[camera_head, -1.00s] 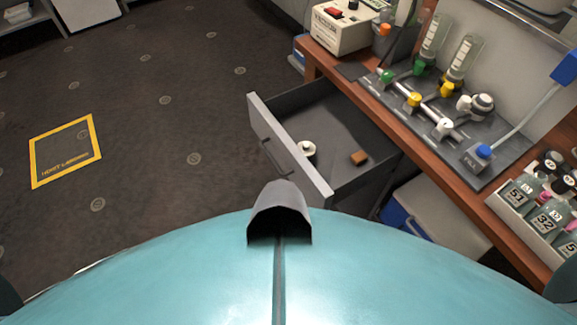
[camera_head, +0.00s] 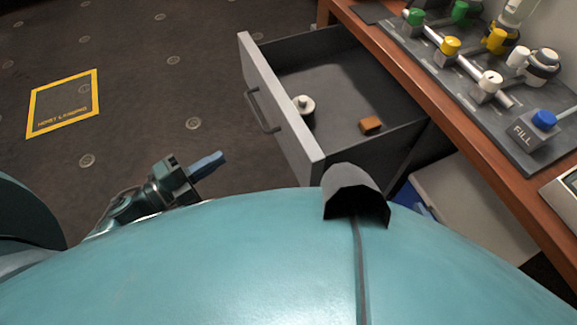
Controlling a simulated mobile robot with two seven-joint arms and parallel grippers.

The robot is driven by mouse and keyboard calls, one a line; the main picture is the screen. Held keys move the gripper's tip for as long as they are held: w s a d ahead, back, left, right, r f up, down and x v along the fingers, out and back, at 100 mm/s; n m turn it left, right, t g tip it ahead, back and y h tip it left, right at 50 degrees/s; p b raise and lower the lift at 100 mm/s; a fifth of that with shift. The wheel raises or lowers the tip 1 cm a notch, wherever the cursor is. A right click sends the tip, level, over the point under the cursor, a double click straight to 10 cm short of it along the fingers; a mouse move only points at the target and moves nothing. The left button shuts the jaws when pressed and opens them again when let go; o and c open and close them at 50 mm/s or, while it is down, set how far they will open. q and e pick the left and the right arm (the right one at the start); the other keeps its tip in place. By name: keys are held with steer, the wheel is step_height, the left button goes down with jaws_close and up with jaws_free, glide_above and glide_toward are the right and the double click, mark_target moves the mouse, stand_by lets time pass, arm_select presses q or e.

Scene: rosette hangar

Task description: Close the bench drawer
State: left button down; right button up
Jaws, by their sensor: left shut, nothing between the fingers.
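The bench drawer (camera_head: 280,103) is pulled well out from under the wooden bench (camera_head: 440,105). Its grey front has a dark bar handle (camera_head: 261,112) on the side facing the open floor. Inside lie a pale round knob-like item (camera_head: 303,105) and a small brown block (camera_head: 371,125). My left gripper (camera_head: 208,165) is in the lower left, over the floor, left of and apart from the drawer front. Its fingers are together with nothing between them. My right gripper is not in view.
A valve panel with coloured knobs (camera_head: 450,46) and a FILL block (camera_head: 535,128) stand on the bench. A white-lidded box (camera_head: 470,205) is under the bench, right of the drawer. A yellow floor marking (camera_head: 64,103) lies on clear dark floor at left.

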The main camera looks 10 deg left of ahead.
arm_select(q)
steer(key=w+d+f+m+g+h, duration=0.1)
steer(key=w+d+m, duration=0.1)
steer(key=d, duration=0.4)
steer(key=w+d+f+m+g+h+b, duration=0.1)
steer(key=w+d+m+g, duration=0.1)
steer(key=d, duration=0.4)
steer(key=w+m, duration=0.1)
steer(key=w, duration=0.1)
steer(key=shift+w+f+h, duration=0.3)
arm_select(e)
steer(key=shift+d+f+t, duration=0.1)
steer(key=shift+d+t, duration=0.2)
arm_select(q)
steer(key=shift+d, duration=0.15)
